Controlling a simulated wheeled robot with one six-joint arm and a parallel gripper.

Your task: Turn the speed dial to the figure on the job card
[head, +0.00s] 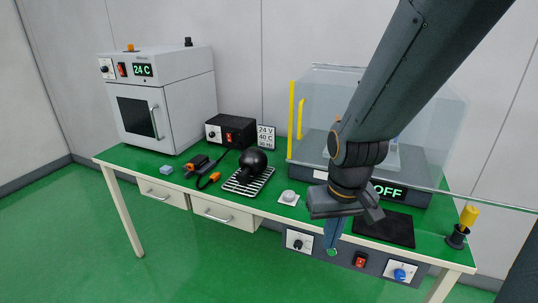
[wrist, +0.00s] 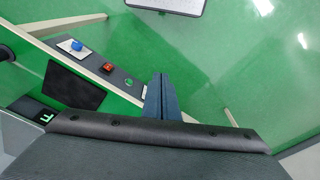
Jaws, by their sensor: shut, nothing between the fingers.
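The bench's front panel carries a black-knobbed dial (head: 298,243), a green button (head: 332,252), a red switch (head: 360,261) and a blue-knobbed dial (head: 400,273). I cannot tell which is the speed dial. My gripper (head: 332,243) is shut and empty, pointing down in front of the panel near the green button. In the wrist view, its fingers (wrist: 163,97) hide most of the black-knobbed dial; the blue knob (wrist: 76,45) is clear.
A clear-walled enclosure (head: 305,150) with an OFF display (head: 389,191) stands behind my arm. A white oven (head: 190,95) shows 24 C. A black box (head: 230,131), a black round object on a rack (head: 250,180) and a yellow-handled tool (head: 467,218) occupy the bench. Floor in front is clear.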

